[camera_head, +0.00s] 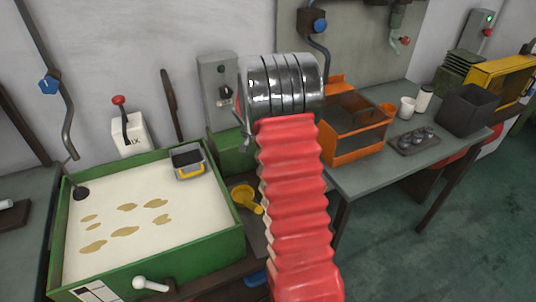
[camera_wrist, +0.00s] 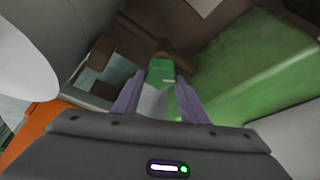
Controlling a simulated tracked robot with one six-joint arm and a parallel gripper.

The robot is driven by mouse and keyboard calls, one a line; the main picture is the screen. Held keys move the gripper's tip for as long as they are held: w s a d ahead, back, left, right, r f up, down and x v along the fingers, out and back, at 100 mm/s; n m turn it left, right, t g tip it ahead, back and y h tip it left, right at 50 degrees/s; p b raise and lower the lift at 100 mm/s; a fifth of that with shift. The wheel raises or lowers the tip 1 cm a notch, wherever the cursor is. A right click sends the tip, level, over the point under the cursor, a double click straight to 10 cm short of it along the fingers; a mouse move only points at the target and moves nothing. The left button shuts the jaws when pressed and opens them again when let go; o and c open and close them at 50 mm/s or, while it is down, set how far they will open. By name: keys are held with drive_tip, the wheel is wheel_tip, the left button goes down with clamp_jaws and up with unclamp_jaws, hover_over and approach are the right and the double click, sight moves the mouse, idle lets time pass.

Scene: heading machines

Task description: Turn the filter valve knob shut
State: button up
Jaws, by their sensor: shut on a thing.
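In the wrist view my gripper (camera_wrist: 158,90) has its two purple-grey fingers on either side of a small green piece (camera_wrist: 161,72) with a pale grey part below it. The fingers are shut on this piece, which looks like the filter valve knob. Its turned position cannot be told. A brown part lies just beyond it and a large green body stands to its right. In the head view my silver wrist and red bellows arm hide the gripper and the knob.
A grey control box (camera_head: 213,75) is on the wall behind my wrist. An orange-framed case (camera_head: 352,150) stands close to its right on the workbench. Blue-knobbed pipes (camera_head: 319,25) hang nearby.

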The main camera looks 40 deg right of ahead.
drive_tip(key=m+g, duration=0.1)
drive_tip(key=m, duration=0.2)
drive_tip(key=m+g, duration=0.1)
drive_tip(key=m, duration=0.2)
drive_tip(key=shift+w+a, duration=0.15)
drive_tip(key=shift+m+g, duration=0.3)
drive_tip(key=shift+c, duration=0.2)
drive_tip(key=o, duration=1.1)
drive_tip(key=v, duration=1.3)
drive_tip(key=shift+r, duration=0.35)
